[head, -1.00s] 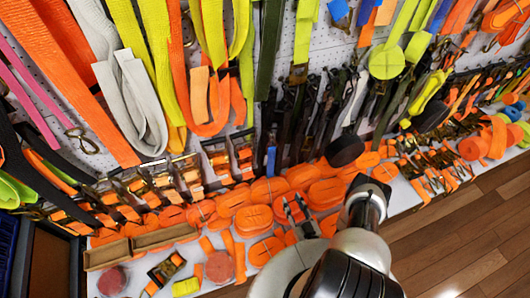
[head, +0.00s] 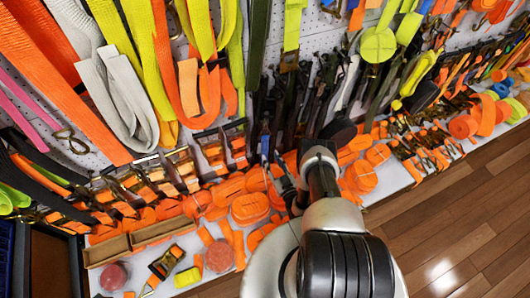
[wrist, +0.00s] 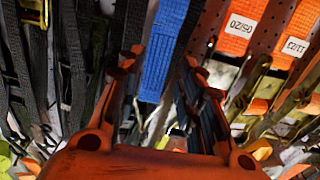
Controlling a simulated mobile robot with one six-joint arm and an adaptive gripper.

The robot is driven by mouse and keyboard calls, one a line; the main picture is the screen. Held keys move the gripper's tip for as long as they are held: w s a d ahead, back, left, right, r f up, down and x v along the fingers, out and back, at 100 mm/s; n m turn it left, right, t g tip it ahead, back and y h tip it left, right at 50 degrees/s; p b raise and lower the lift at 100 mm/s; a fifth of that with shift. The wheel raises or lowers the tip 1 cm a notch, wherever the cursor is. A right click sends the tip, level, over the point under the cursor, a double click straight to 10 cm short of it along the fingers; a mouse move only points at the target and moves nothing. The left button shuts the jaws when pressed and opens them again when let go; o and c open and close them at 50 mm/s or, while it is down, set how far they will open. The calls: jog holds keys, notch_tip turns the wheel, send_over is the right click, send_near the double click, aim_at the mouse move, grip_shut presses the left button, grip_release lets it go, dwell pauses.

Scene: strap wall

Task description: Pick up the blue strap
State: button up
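The blue strap (wrist: 169,45) hangs down in the wrist view, a flat woven band with its lower end showing between my gripper's fingers. It also shows as a small blue strip (head: 265,143) in the head view, among dark straps above the orange rolls. My gripper (wrist: 163,62) is open, with one finger on each side of the strap in the picture. I cannot tell whether the strap is between the fingertips or just beyond them. In the head view my gripper (head: 281,170) is close under the strap, partly hidden by my wrist.
Dark straps (wrist: 75,50) hang left of the blue one and orange labelled straps (wrist: 245,25) hang right of it. A shelf of orange strap rolls (head: 250,208) lies below. Metal buckles (head: 185,165) line the wall. Wooden floor (head: 450,230) is open at the right.

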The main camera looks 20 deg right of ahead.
aim_at(265, 147)
jog(key=w+b, duration=0.2)
jog(key=w, duration=0.3)
jog(key=shift+w+r, duration=0.1)
jog(key=shift+w, duration=0.05)
jog(key=shift+d, duration=0.1)
grip_shut()
